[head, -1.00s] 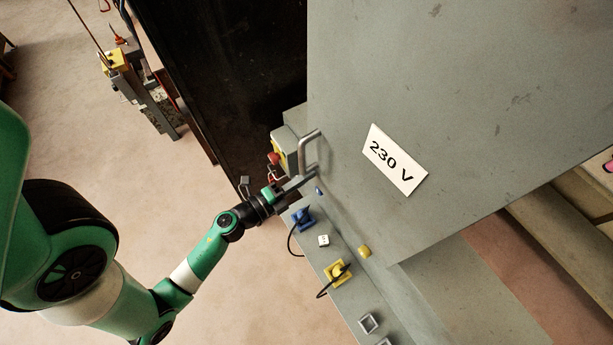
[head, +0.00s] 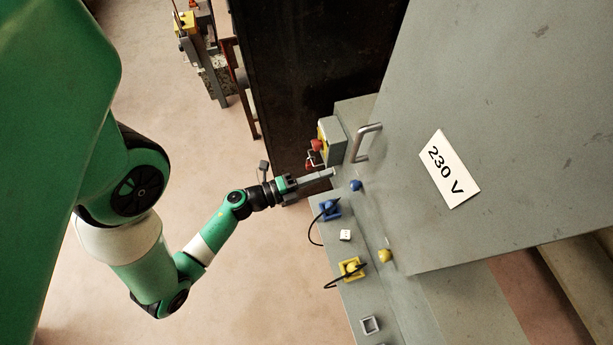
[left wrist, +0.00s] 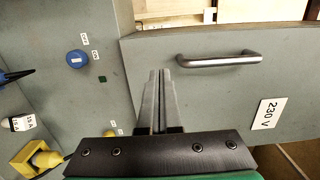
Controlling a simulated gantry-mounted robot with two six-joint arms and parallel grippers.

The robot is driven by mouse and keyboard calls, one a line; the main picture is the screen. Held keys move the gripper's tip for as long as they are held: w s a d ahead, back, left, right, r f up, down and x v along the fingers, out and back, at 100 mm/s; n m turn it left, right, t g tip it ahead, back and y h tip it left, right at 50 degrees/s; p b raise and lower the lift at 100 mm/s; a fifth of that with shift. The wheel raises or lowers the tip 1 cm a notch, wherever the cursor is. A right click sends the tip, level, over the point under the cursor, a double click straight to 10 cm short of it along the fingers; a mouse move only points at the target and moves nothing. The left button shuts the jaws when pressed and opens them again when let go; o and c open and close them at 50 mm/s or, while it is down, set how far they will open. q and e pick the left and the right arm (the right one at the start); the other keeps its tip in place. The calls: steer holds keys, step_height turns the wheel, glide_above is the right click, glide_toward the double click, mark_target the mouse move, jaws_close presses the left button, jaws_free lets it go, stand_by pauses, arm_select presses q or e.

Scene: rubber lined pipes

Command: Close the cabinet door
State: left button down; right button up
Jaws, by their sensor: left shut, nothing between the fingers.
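The grey cabinet door (head: 510,110) carries a white "230 V" label (head: 449,168) and a metal bar handle (head: 364,143). In the left wrist view the door (left wrist: 225,95) and its handle (left wrist: 218,61) lie ahead and to the right of the fingers. My left gripper (head: 333,173) is shut and empty, a little to the lower left of the handle and apart from it. Its closed fingers (left wrist: 160,72) point toward the door's edge beside the control panel. How far the door stands open is hard to tell. My right gripper is not in view.
The control panel (head: 365,262) has blue and yellow knobs, plugs and cables near my left gripper. A yellow-grey box with a red button (head: 330,141) sits beside the handle. Wooden boxes (left wrist: 238,10) show beyond the door. Floor is clear at lower left.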

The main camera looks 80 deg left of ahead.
arm_select(q)
steer(key=shift+v, duration=2.55)
steer(key=shift+a, duration=0.15)
